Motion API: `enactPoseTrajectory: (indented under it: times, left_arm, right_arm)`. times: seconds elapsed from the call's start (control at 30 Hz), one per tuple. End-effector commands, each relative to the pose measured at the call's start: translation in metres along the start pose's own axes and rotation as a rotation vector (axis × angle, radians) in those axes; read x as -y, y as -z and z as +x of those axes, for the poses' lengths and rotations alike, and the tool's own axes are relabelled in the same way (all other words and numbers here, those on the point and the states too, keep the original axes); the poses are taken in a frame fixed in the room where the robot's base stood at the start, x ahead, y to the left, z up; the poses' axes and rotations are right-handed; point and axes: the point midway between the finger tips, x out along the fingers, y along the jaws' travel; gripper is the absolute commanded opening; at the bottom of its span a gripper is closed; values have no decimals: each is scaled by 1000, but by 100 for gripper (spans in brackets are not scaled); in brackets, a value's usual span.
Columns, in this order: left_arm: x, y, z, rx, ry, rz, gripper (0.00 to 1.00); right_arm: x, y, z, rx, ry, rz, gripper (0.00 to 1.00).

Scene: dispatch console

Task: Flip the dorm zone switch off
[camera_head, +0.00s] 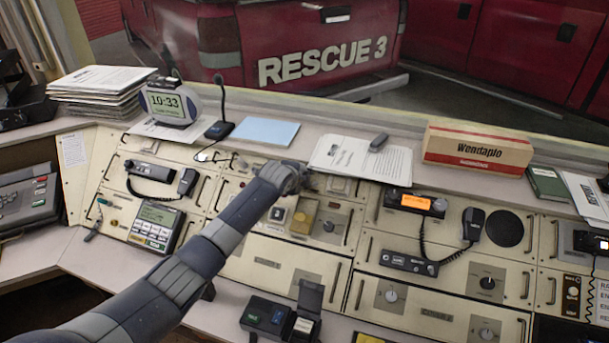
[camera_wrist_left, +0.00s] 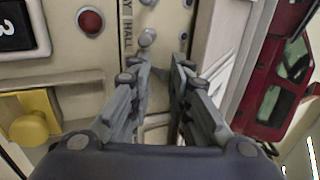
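In the left wrist view several small grey toggle switches stand on the cream panel, one of them (camera_wrist_left: 147,38) just beyond my fingertips, beside lettering that partly reads "HALL". No "dorm" label is legible, so I cannot tell which is the dorm zone switch. My left gripper (camera_wrist_left: 163,68) is open and empty, its fingers apart with a gap between them and pointing towards these switches. In the head view my left arm reaches across the console to the upper middle panel, and its wrist hides the switches and fingertips. My right gripper is not in view.
A red button (camera_wrist_left: 90,21) and a yellow knob (camera_wrist_left: 29,127) are left of my fingers in the left wrist view.

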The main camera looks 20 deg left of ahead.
Motion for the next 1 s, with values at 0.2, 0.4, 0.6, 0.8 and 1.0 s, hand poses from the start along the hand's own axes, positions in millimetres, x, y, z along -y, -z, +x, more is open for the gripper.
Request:
enactPoseTrajectory:
  times: [0.2, 0.4, 0.6, 0.8, 1.0]
  left_arm:
    - [-3, 0, -2, 1, -1, 1, 18]
    - [-10, -1, -4, 2, -3, 1, 18]
    - [-17, -1, -6, 1, -6, 0, 18]
    - [-27, -1, -7, 2, -13, 1, 18]
    - [-31, 0, -7, 2, -14, 1, 18]
  right_arm:
    - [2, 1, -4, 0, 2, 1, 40]
    - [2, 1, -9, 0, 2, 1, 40]
    - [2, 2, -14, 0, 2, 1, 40]
    - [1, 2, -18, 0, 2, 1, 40]
    - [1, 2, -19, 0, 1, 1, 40]
